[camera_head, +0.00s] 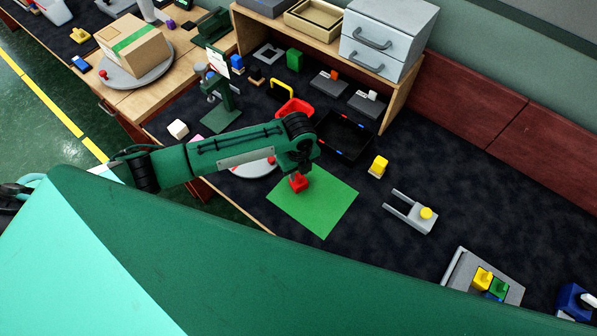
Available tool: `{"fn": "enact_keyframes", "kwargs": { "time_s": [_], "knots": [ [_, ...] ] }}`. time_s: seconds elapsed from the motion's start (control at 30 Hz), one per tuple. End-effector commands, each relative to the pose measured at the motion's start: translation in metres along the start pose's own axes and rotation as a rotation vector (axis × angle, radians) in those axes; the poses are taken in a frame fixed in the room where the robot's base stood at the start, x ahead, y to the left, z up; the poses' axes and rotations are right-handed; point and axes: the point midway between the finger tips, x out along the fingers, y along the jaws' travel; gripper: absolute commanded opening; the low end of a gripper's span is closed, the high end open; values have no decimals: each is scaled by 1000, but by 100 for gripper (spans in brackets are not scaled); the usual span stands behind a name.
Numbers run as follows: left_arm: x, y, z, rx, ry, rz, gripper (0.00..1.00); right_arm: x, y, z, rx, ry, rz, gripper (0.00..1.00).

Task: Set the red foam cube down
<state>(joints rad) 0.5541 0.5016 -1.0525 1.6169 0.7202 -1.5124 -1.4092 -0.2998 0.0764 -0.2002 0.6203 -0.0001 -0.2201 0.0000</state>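The red foam cube (299,184) is at the tip of my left gripper (297,174), over the upper left part of a green mat (322,207). The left gripper points down and appears shut on the cube, though its dark fingers are small and partly hidden by the wrist. I cannot tell whether the cube touches the mat. The rest of the mat is bare. My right gripper is not in view.
A black tray (344,137) and red bin (294,109) stand behind the mat. A pale round plate (254,167) lies left, partly behind my arm.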

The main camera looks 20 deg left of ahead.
Motion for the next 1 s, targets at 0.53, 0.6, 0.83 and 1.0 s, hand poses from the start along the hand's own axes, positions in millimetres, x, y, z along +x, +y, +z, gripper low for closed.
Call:
{"fn": "enact_keyframes", "kwargs": {
  "time_s": [0.53,0.6,0.83,1.0],
  "knots": [
    [-102,-1,0,1,-1,-3,29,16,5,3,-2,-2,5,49],
    [-108,-1,0,1,0,-3,29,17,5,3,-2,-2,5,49],
    [-112,0,0,1,1,0,29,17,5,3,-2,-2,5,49],
    [-112,0,0,1,1,-1,29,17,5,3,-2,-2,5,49]
  ]
}}
